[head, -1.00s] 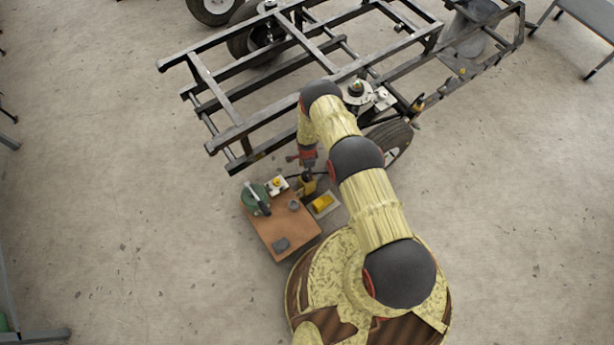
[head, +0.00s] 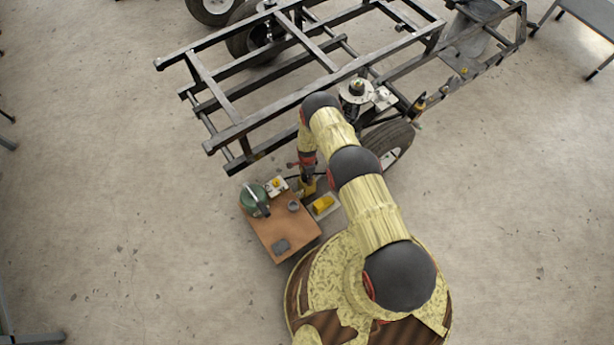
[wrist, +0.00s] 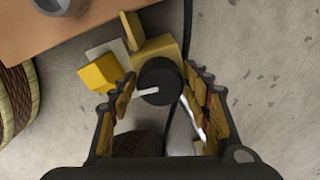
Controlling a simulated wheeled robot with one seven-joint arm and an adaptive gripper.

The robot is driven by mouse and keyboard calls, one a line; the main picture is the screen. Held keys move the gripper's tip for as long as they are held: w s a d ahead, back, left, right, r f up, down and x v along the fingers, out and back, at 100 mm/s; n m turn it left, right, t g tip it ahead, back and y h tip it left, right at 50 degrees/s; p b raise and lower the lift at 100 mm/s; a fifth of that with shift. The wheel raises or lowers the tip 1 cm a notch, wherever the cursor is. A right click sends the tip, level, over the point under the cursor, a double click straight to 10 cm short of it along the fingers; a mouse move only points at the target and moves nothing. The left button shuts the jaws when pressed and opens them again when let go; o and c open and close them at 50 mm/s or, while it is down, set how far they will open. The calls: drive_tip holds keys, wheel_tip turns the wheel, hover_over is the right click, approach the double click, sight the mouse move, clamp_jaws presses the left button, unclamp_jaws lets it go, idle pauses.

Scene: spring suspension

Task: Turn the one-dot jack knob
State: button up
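In the wrist view, a round black knob (wrist: 160,78) with one white bar pointing left lies between the two fingers of my gripper (wrist: 160,80). The fingers are spread on either side of it. The gaps are narrow, and I cannot tell whether the pads touch it. No dot mark is readable. A yellow body (wrist: 155,48) sits just behind the knob. In the head view, my gripper (head: 308,179) points down at a yellow block (head: 308,190) beside the small brown table and hides the knob.
The black chassis frame (head: 232,143) and a wheel (head: 398,137) stand close behind my arm. Open floor lies left.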

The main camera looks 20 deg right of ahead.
drive_tip(key=c, duration=0.8)
drive_tip(key=shift+o, duration=0.2)
